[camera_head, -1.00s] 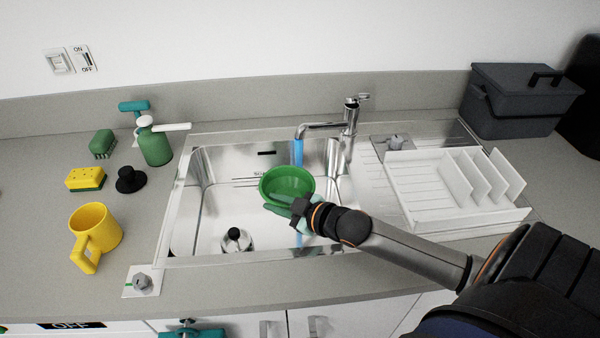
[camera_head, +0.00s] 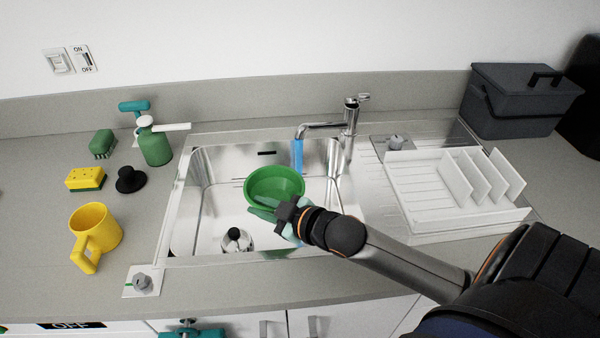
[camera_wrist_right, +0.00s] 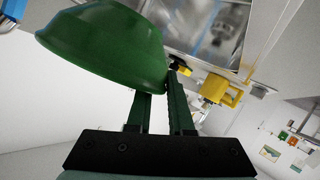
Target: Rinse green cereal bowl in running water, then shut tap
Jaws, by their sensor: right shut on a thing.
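The green cereal bowl (camera_head: 275,184) is held over the sink (camera_head: 205,235), opening up, in the head view. My right gripper (camera_head: 268,206) is shut on the bowl's near side; its fingers also show against the bowl (camera_wrist_right: 105,42) in the right wrist view. The chrome tap (camera_head: 349,128) stands behind the sink. Blue water (camera_head: 297,155) runs from its spout and passes behind the bowl's right rim; I cannot tell whether it touches the bowl. My left gripper is not in view.
A yellow mug (camera_head: 98,228), sponge (camera_head: 85,179), black stopper (camera_head: 131,179) and green spray bottle (camera_head: 154,147) stand left. A white dish rack (camera_head: 425,200) and grey box (camera_head: 520,100) are right.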

